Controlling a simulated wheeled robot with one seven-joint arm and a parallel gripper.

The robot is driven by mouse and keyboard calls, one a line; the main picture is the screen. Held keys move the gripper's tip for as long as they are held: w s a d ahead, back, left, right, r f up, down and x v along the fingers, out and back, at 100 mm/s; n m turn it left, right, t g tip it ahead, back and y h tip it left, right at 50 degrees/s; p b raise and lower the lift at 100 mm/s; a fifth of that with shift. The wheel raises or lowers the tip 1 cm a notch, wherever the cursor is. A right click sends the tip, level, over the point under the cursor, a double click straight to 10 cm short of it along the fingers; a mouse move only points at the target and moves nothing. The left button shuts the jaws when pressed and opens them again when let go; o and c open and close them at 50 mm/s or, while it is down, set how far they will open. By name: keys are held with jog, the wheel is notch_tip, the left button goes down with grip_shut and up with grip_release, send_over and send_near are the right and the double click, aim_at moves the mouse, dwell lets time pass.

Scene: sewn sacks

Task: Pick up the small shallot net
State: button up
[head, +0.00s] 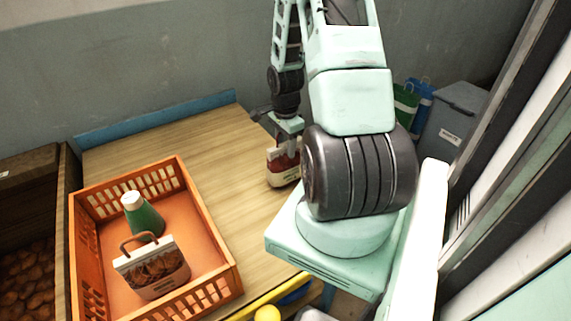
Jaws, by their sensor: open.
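A small net sack (281,167) with reddish-brown contents and a pale top band stands on the wooden table (215,140), right of the crate. It looks like the shallot net, though its label is too small to read. My gripper (286,140) is open, pointing down right at the sack's top. I cannot tell whether the fingers touch it or straddle its top. My arm hides the sack's right side.
A blue ledge (160,118) runs along the back. Bare tabletop lies between crate and net.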

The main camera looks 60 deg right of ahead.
jog(key=c, duration=1)
grip_shut()
jog(key=shift+s+a+f, duration=0.1)
jog(key=shift+s, duration=0.05)
